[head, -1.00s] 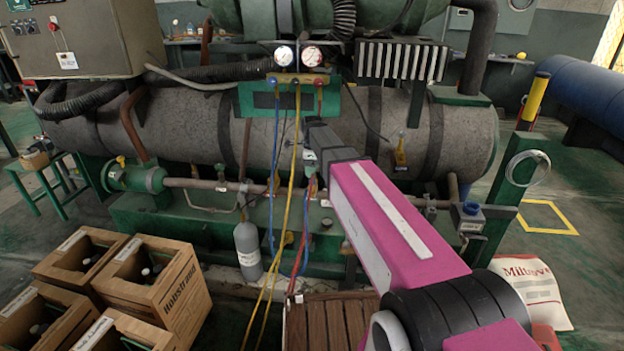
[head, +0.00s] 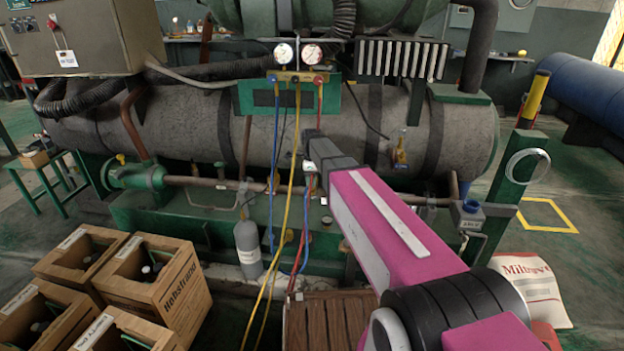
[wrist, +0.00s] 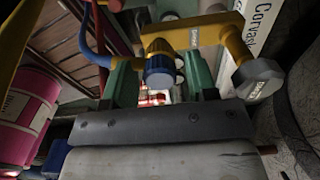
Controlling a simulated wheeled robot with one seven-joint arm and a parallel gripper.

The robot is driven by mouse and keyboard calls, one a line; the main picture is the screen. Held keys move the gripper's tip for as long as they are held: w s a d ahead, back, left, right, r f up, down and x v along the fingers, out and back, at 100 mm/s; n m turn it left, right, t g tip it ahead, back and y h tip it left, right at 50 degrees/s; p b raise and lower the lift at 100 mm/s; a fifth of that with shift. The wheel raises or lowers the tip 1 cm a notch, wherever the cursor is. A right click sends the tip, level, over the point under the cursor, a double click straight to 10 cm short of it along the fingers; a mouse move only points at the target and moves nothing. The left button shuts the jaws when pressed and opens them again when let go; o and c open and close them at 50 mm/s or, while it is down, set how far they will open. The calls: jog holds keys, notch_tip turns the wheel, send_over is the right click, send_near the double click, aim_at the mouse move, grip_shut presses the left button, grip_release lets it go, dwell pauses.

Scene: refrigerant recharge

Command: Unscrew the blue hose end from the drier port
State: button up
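In the wrist view the blue hose end (wrist: 160,70) is a dark blue ribbed cap with a brass collar, beside a brass fitting (wrist: 215,33) with a small label, apparently the drier port. A blue hose (wrist: 86,38) bends in from the left. My gripper (wrist: 160,85) has its two green fingers on either side of the blue end, with narrow gaps showing, so it looks open around it. In the head view my gripper (head: 309,168) is small beside the hanging hoses, and the fitting cannot be made out there.
A yellow hose (head: 287,200) and a red hose (head: 297,255) hang close by from the gauge manifold (head: 298,77). A grey hex cap (wrist: 258,78) sits right of the fingers. A grey cylinder (head: 248,248) and wooden crates (head: 165,285) stand left; a pink cylinder (wrist: 25,115) shows too.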

jog(key=c, duration=0.7)
jog(key=n, duration=0.3)
jog(key=shift+n, duration=0.3)
jog(key=n, duration=0.3)
jog(key=shift+n, duration=0.3)
